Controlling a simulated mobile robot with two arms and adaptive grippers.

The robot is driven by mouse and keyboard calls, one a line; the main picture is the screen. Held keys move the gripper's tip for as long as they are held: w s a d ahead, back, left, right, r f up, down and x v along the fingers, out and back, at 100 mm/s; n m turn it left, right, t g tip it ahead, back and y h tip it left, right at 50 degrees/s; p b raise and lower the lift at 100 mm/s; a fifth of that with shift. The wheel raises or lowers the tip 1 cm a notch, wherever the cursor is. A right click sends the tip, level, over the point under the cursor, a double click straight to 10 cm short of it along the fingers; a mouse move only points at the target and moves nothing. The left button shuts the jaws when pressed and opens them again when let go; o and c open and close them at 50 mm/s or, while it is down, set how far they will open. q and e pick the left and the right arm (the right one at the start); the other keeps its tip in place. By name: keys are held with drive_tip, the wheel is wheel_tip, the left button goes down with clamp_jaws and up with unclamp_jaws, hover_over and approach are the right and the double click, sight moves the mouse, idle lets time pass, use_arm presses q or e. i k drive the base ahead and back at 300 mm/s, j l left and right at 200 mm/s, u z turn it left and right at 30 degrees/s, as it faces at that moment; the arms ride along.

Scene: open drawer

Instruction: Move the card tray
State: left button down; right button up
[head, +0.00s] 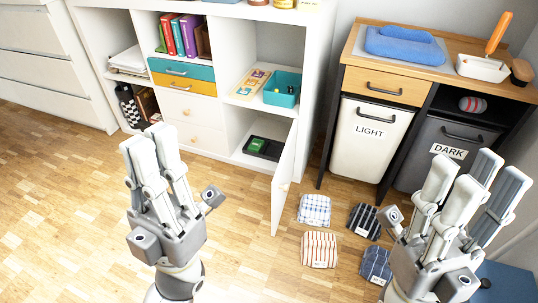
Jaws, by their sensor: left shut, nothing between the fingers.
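A flat cream tray with colored cards (251,82) lies on the middle shelf of the white cabinet, left of a teal bin (282,88). A dark tray (258,154) holding a green box (259,144) sits in the lower compartment, behind the open door (284,185). I cannot tell which of the two is the card tray. My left gripper (151,138) points up in front of the cabinet, left of both trays, shut and empty. My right gripper (476,172) is raised at the right in front of the dark hamper, its fingers spread and empty.
Folded cloths (314,210) lie on the wooden floor right of the open door. A wooden-topped unit (450,67) with a white LIGHT hamper (365,140) and a DARK hamper (434,153) stands at the right. The floor before the cabinet is clear.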

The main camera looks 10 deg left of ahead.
sight(272, 150)
drive_tip(key=i+j+z, duration=0.15)
drive_tip(key=z, duration=0.35)
drive_tip(key=i+j+z, duration=0.15)
drive_tip(key=j+z, duration=0.15)
drive_tip(key=z, duration=0.15)
drive_tip(key=i+j+z, duration=0.1)
drive_tip(key=j+z, duration=0.15)
drive_tip(key=z, duration=0.25)
drive_tip(key=i+j+z, duration=0.15)
drive_tip(key=j, duration=0.8)
drive_tip(key=j+z, duration=0.15)
drive_tip(key=j, duration=0.8)
